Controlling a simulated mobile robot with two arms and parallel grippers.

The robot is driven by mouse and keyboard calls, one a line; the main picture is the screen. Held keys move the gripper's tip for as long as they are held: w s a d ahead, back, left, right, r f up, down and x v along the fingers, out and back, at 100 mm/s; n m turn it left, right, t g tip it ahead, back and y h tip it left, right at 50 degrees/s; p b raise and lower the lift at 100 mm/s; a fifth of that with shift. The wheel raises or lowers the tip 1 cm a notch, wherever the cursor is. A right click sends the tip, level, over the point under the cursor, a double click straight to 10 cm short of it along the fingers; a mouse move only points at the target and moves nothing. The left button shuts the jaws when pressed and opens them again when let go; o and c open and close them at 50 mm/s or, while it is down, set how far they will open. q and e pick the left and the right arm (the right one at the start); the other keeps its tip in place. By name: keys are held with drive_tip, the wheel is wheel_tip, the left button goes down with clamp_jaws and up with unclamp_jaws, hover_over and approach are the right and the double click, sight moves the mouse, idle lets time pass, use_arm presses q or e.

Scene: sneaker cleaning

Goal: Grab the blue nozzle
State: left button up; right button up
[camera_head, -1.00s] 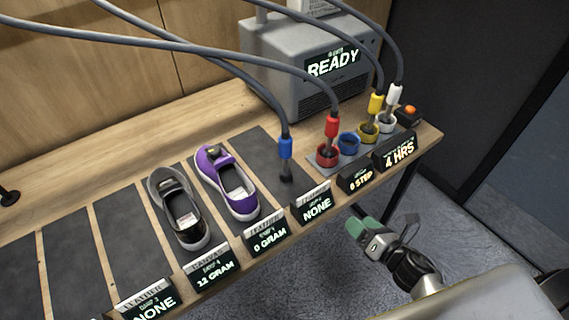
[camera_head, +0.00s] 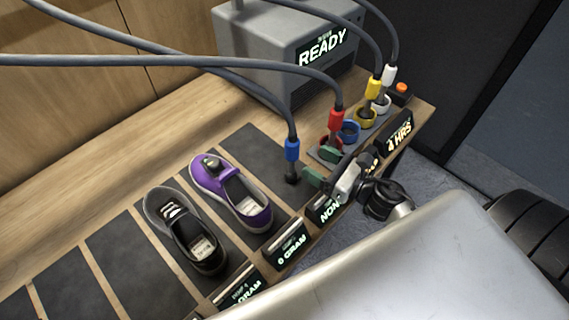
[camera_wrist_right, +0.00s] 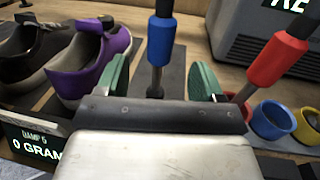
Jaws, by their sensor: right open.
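The blue nozzle (camera_head: 292,150) hangs on a grey hose, its dark tip low over a dark mat to the right of the purple shoe. In the right wrist view the blue nozzle (camera_wrist_right: 160,42) stands upright between the two green fingers of my right gripper (camera_wrist_right: 160,80), and I see no finger touching it. My right gripper (camera_head: 322,165) is open in the head view, just right of the nozzle. The red nozzle (camera_head: 336,121) is close beside it; in the right wrist view it shows just right of the right finger (camera_wrist_right: 265,62). My left gripper is not in view.
A purple shoe (camera_head: 240,200) and a black shoe (camera_head: 185,232) lie on mats at left. Red, blue (camera_head: 349,132) and yellow holder rings stand behind my gripper. Label displays (camera_head: 291,248) line the table's front edge. A grey machine reading READY (camera_head: 270,50) stands behind.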

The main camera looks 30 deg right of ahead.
sight(287, 145)
drive_tip(key=x, duration=0.1)
drive_tip(key=p+x, duration=0.1)
drive_tip(key=x, duration=0.1)
drive_tip(key=shift+w+a+r, duration=0.1)
drive_tip(key=shift+w+r, duration=0.1)
drive_tip(key=shift+w, duration=0.1)
drive_tip(key=shift+w+a+f, duration=0.1)
drive_tip(key=shift+w+a, duration=0.05)
drive_tip(key=shift+w, duration=0.1)
drive_tip(key=p+x, duration=0.1)
drive_tip(key=x, duration=0.1)
drive_tip(key=p+x, duration=0.2)
drive_tip(key=shift+w+a+r, duration=0.2)
drive_tip(key=shift+w+r, duration=0.05)
drive_tip(key=shift+w, duration=0.1)
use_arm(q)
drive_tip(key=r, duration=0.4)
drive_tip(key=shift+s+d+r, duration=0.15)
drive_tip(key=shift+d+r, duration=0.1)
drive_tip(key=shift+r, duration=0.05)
use_arm(e)
drive_tip(key=shift+w+a+f, duration=0.15)
drive_tip(key=shift+w+f, duration=0.05)
drive_tip(key=shift+w, duration=0.1)
drive_tip(key=shift+c, duration=0.2)
drive_tip(key=shift+c, duration=1.1)
clamp_jaws()
